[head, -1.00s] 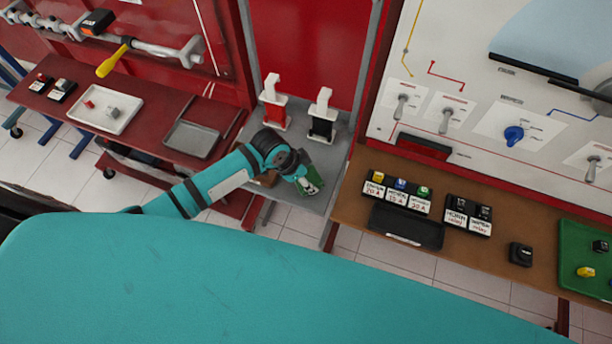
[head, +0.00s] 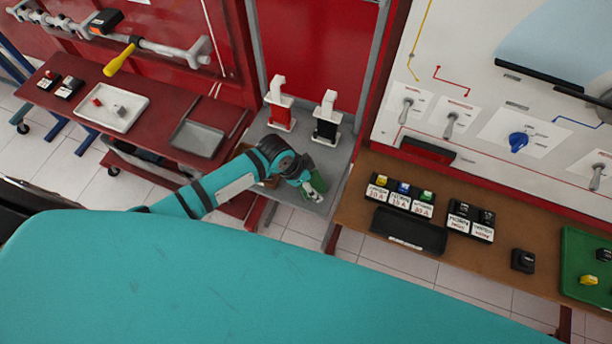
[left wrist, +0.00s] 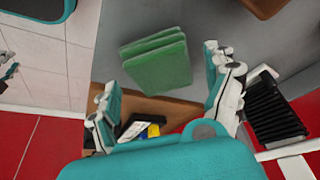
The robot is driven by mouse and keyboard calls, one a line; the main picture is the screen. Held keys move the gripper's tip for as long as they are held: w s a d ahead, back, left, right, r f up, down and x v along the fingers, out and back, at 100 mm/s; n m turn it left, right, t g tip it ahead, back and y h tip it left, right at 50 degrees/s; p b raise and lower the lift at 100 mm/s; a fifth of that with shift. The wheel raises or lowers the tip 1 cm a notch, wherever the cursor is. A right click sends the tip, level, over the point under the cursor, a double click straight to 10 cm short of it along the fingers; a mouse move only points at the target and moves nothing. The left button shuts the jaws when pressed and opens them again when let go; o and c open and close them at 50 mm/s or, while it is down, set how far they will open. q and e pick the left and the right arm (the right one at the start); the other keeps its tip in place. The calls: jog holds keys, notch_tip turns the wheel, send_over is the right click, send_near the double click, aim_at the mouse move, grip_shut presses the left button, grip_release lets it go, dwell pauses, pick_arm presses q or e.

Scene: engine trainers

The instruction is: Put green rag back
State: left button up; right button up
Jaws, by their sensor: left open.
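A folded green rag (left wrist: 157,62) lies on a grey surface (left wrist: 225,25) in the left wrist view. My right gripper is in neither current view.
A red bench (head: 150,130) is left; a brown bench (head: 350,205) with relays is right.

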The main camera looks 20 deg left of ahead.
pick_arm(q)
jog(key=v, duration=1.2)
jog(key=shift+w+d, duration=0.1)
jog(key=shift+w, duration=0.05)
